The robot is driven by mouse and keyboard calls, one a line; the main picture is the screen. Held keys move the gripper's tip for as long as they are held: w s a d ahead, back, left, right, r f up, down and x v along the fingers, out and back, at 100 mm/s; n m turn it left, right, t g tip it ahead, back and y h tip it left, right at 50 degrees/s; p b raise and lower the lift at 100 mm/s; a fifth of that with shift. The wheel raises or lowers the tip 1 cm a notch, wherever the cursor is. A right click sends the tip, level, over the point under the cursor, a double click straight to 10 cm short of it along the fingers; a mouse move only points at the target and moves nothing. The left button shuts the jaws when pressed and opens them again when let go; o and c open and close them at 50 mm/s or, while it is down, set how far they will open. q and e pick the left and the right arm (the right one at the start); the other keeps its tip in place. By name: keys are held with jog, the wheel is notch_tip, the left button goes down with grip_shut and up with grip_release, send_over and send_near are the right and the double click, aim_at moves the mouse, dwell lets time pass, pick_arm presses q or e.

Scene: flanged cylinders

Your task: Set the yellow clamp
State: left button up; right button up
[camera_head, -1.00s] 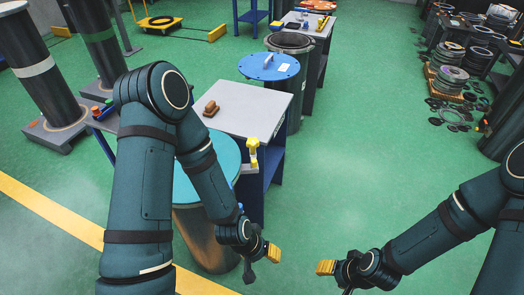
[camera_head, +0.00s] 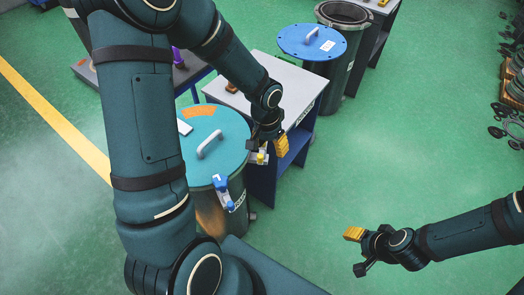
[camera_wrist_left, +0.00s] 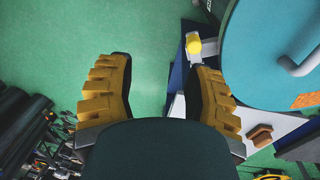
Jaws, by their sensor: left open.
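The yellow clamp (camera_head: 261,158) sits at the right edge of the teal-lidded drum (camera_head: 188,150), partly hidden behind my left gripper. In the left wrist view the clamp's yellow end (camera_wrist_left: 209,46) and pale body show at the lid's edge, near the tip of the right-hand finger. My left gripper (camera_head: 267,149) is open with nothing between its fingers; the wrist view shows green floor between the yellow pads (camera_wrist_left: 160,80). A blue clamp (camera_head: 222,188) is on the drum's front rim. My right gripper (camera_head: 354,251) is open and empty over the floor at the right.
A grey-topped table (camera_head: 285,84) with blue sides stands just behind the drum, with a brown block (camera_head: 232,87) on it. A blue-lidded drum (camera_head: 312,42) stands beyond.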

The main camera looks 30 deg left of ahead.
aim_at(260, 155)
pick_arm(q)
jog(key=a+r+y, duration=0.1)
jog(key=a+r, duration=0.3)
jog(key=f, duration=0.4)
jog(key=f+b, duration=0.1)
jog(key=f, duration=0.4)
jog(key=f+b, duration=0.1)
jog(key=f, duration=0.4)
jog(key=shift+w, duration=0.4)
jog(key=shift+o, duration=0.3)
grip_shut()
